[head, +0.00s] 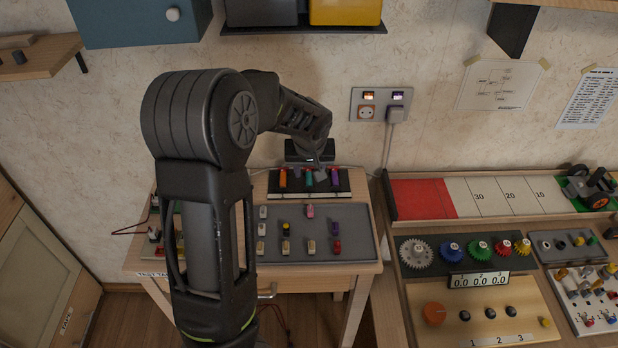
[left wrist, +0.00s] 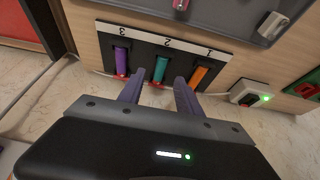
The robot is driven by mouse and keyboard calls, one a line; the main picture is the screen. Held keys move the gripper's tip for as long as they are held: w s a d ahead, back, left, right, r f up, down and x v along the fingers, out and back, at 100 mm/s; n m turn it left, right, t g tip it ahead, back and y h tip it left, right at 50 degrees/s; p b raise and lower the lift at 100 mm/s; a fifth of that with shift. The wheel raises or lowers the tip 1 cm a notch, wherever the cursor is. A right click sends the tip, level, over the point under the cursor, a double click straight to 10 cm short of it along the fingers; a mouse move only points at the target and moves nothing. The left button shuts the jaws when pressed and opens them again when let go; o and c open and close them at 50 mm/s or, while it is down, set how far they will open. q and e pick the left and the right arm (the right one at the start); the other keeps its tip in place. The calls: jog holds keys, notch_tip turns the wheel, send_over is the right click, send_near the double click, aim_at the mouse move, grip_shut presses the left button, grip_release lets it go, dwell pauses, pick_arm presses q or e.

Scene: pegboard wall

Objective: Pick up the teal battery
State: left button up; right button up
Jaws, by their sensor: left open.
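The teal battery (head: 308,179) stands in the middle slot of a black holder (head: 346,191) at the back of the small table. In the left wrist view the teal battery (left wrist: 160,69) shows in slot 2, between the purple battery (left wrist: 121,61) and the orange battery (left wrist: 198,77). My left gripper (head: 314,164) is just above the holder. In the wrist view its two fingers (left wrist: 159,84) are apart, with the teal battery seen in the gap between them. Nothing is gripped. My right gripper is not in view.
A grey mat (head: 355,232) with several small blocks lies in front of the holder. A wall socket (head: 380,105) with a plugged-in cable is behind to the right. A bench with coloured gears (head: 480,248) stands at the right. A blue cabinet (head: 140,22) hangs at the upper left.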

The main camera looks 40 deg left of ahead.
aim_at(309, 177)
pick_arm(q)
jog(key=x, duration=0.3)
jog(key=shift+w+a+f, duration=0.1)
jog(key=shift+f, duration=0.25)
jog(key=shift+c, duration=0.2)
grip_shut()
dwell(0.5)
